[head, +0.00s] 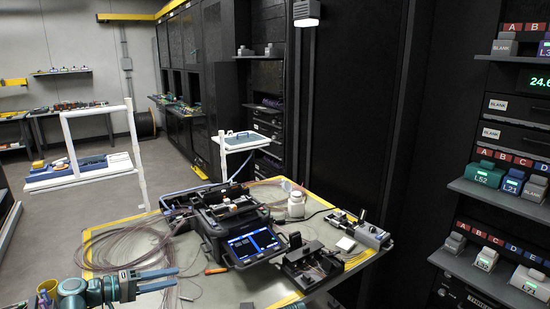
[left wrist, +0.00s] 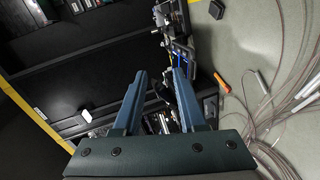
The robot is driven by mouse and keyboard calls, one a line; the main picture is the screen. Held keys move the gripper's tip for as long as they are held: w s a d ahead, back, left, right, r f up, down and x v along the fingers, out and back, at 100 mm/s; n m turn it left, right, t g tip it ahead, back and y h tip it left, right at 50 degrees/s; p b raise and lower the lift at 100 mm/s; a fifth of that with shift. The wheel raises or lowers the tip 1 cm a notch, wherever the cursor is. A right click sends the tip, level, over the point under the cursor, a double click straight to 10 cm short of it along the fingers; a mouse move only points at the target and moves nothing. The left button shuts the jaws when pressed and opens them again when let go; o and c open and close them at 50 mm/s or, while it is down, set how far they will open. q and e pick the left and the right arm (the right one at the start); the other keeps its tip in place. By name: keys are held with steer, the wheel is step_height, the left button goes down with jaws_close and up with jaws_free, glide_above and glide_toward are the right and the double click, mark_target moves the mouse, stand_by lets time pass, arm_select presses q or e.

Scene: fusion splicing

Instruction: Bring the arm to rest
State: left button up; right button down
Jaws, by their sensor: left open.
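My left gripper (head: 158,279) is at the lower left of the head view, over the near left part of the work table (head: 235,291). Its two blue-grey fingers point right and are apart, with nothing between them. In the left wrist view the same fingers (left wrist: 158,85) are spread and empty, with dark equipment seen beyond them. The fusion splicer (head: 228,217), black with a lit blue screen, stands on the table beyond and to the right of the gripper, apart from it. My right gripper does not show.
Loose fibre coils (head: 130,246) lie on the table behind the left gripper. An orange tool (head: 215,270) lies before the splicer. A white bottle (head: 296,204), a black tray unit (head: 312,265) and a grey device (head: 372,235) stand to the right. Dark racks rise behind.

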arm_select(q)
steer(key=s+d+f+m+g+y+b, duration=0.2)
steer(key=s+d+f+g+b, duration=0.15)
steer(key=d+f, duration=0.55)
steer(key=s+d+f+m+g+y+b, duration=0.2)
steer(key=s+d+f+g+y, duration=0.15)
steer(key=d+f, duration=0.5)
steer(key=s+d+f+m+g+y+b, duration=0.2)
steer(key=s+d+f+m+y+b, duration=0.35)
steer(key=s+f+y, duration=0.4)
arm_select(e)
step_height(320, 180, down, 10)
arm_select(q)
step_height(320, 180, up, 15)
steer(key=h+p, duration=0.1)
steer(key=p, duration=1.5)
steer(key=shift+n, duration=0.35)
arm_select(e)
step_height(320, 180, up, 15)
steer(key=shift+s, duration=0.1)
arm_select(q)
steer(key=shift+w, duration=0.1)
